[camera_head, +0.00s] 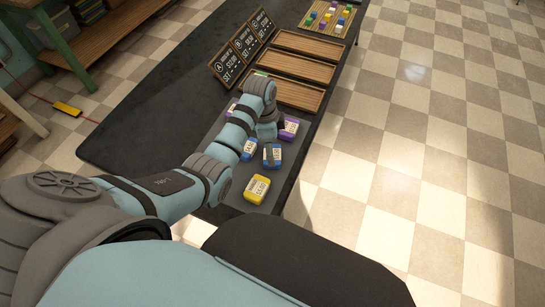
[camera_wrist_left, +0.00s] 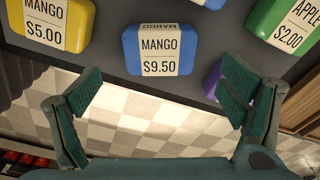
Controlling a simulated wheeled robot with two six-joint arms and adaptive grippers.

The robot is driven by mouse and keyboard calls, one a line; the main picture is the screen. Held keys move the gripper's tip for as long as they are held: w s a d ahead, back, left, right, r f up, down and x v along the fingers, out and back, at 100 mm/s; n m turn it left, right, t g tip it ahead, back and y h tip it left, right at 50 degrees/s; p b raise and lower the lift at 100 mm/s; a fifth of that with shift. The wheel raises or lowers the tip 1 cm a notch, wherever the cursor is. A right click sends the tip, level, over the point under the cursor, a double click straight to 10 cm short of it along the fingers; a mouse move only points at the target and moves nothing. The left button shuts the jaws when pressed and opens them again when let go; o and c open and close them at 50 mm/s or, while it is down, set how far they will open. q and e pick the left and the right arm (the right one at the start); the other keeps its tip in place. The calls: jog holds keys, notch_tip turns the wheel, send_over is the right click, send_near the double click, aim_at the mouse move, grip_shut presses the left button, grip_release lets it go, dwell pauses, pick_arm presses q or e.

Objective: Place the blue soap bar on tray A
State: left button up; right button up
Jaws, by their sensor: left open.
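In the head view, a blue soap bar (camera_head: 272,156) lies on a grey mat (camera_head: 232,196) on the dark table. Another blue bar (camera_head: 248,149) lies just left of it. In the left wrist view, a blue bar labelled MANGO $9.50 (camera_wrist_left: 160,48) faces the camera, centred ahead of the fingers. My left gripper (camera_wrist_left: 160,92) is open and empty, its fingers apart on either side below that bar. In the head view the left gripper (camera_head: 268,133) hangs over the soaps, partly hidden by its wrist. Tray A (camera_head: 297,94), wooden, is the nearest of three trays. My right gripper is out of view.
Yellow (camera_head: 257,190) and purple (camera_head: 290,128) bars lie close by on the mat. A green bar (camera_wrist_left: 285,22) shows in the wrist view. Chalkboard signs (camera_head: 240,45) stand left of the trays. A tray of small coloured blocks (camera_head: 327,18) sits at the far end.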

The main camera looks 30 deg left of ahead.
pick_arm(q)
notch_tip(320, 180, down, 4)
jog(key=shift+f+b, duration=0.25)
jog(key=shift+b, duration=0.35)
jog(key=shift+r, duration=0.1)
jog(key=c, duration=1.3)
